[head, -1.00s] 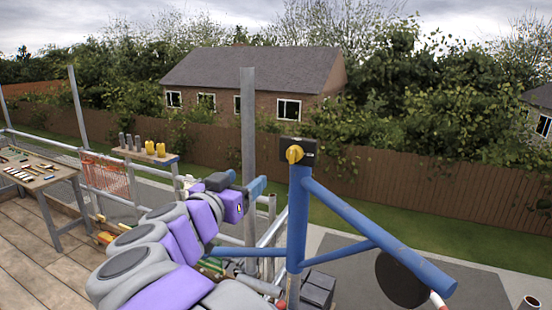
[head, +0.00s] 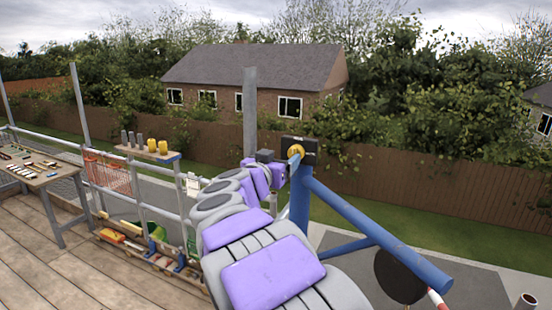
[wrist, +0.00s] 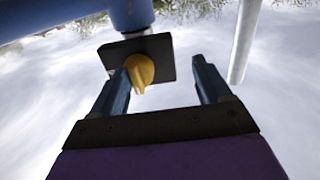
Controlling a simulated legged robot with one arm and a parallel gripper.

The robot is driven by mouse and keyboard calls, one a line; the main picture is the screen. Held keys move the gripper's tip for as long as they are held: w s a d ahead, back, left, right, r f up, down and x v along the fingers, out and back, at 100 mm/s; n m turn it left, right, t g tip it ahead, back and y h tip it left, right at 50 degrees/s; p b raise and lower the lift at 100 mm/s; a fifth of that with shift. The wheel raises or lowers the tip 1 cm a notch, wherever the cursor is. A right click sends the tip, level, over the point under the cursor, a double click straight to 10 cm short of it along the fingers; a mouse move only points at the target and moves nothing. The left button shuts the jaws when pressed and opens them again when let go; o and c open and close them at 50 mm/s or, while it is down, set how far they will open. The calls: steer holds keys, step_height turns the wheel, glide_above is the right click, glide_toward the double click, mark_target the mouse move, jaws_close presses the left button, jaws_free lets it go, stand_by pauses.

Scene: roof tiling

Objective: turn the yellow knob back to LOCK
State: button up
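The yellow knob (head: 296,150) sits on a dark plate (head: 309,146) at the top of the blue post (head: 300,200) in the head view. In the wrist view the knob (wrist: 139,72) shows in front of the dark plate (wrist: 160,52), beyond my gripper. My gripper (wrist: 166,75) is open, its two blue-grey fingers apart. The knob lies between the finger lines, close to the left finger; I cannot tell whether they touch. In the head view my gripper (head: 280,163) is just left of the knob. Any LOCK marking is too small to read.
A blue diagonal beam (head: 380,235) runs down to the right from the post, with a dark disc (head: 399,277) beside it. A grey upright pole (head: 250,110) stands behind my arm. A tool table (head: 38,170) is at far left.

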steer(key=d, duration=0.2)
steer(key=d+r, duration=0.1)
steer(key=shift+s+d, duration=0.1)
steer(key=shift+s, duration=0.2)
steer(key=shift+w+d, duration=0.1)
steer(key=shift+d, duration=0.15)
steer(key=c, duration=0.4)
steer(key=shift+w+d+f, duration=0.2)
steer(key=shift+w+d, duration=0.1)
steer(key=shift+w, duration=0.15)
steer(key=shift+c, duration=0.6)
steer(key=shift+w+f, duration=0.15)
steer(key=shift+w, duration=0.2)
steer(key=shift+c, duration=0.7)
steer(key=shift+a+f, duration=0.1)
steer(key=shift+a, duration=0.2)
steer(key=c, duration=0.4)
